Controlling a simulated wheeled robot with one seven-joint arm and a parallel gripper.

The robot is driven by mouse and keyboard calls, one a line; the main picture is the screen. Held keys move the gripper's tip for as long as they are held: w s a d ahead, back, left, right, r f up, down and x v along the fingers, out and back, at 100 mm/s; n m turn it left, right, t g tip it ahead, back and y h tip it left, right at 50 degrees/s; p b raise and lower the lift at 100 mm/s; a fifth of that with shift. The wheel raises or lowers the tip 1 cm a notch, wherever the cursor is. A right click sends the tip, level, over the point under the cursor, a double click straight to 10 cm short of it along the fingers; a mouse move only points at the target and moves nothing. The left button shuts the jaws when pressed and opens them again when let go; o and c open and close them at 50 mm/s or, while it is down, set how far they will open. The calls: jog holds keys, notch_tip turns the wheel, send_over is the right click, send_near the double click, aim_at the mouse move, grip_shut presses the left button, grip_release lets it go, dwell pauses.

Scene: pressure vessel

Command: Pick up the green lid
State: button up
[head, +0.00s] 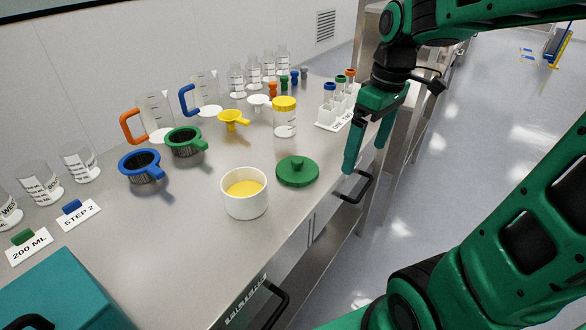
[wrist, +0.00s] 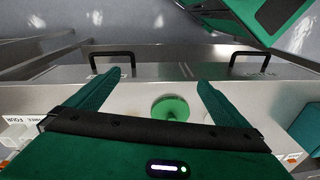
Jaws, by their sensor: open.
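The green lid (head: 297,171) is a round disc with a knob on top. It lies on the steel counter, right of a white pot (head: 245,198) with yellow contents. My gripper (head: 366,150) is open and empty, above the counter's edge and to the right of the lid. In the wrist view the lid (wrist: 170,109) shows between the two open fingers (wrist: 161,82), apart from both. Part of a white round shape beside the lid is cut off by my gripper body.
A yellow-capped jar (head: 284,120) and a white rack with tubes (head: 337,112) stand behind the lid. Blue (head: 140,168) and green (head: 184,142) strainers and a yellow funnel (head: 233,118) are to the left. Black handles (head: 357,187) stick out from the counter's front.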

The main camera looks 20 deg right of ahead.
aim_at(298, 159)
jog(key=w+a+n, duration=0.7)
jog(key=w+a+r+n+y, duration=0.1)
jog(key=w+a+n, duration=0.2)
jog(key=w, duration=0.1)
jog(key=shift+a+n, duration=0.15)
jog(key=shift+n, duration=0.25)
jog(key=f, duration=0.3)
jog(key=shift+w+a+f, duration=0.1)
jog(key=shift+a+f, duration=0.25)
jog(key=shift+f, duration=0.85)
jog(key=shift+a+f, duration=0.2)
jog(key=shift+f, duration=0.8)
jog(key=shift+a+f, duration=0.15)
jog(key=shift+f, duration=0.85)
jog(key=c, duration=0.9)
